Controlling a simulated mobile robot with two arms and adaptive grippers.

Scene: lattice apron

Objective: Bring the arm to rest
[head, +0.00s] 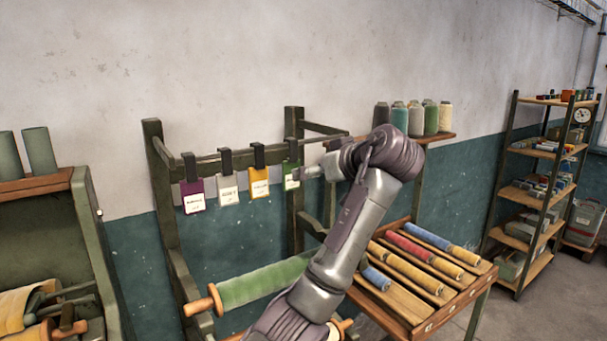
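One arm of mine, which I take for the left, rises from the bottom middle and bends back to the left at its wrist. Its gripper (302,173) points left, close beside the green tag (291,176). The fingertips are small, and I cannot tell whether they touch the tag or are open. The green tag hangs from a dark clip on the green rail (238,162). My other gripper is not in view.
Purple (192,196), white (229,191) and yellow (260,183) tags hang along the rail. Below is a green fabric roll (262,284). A slanted rack (398,311) holds coloured rolls at right. Thread cones (415,118) stand on a shelf behind my wrist. Shelving (525,191) stands far right.

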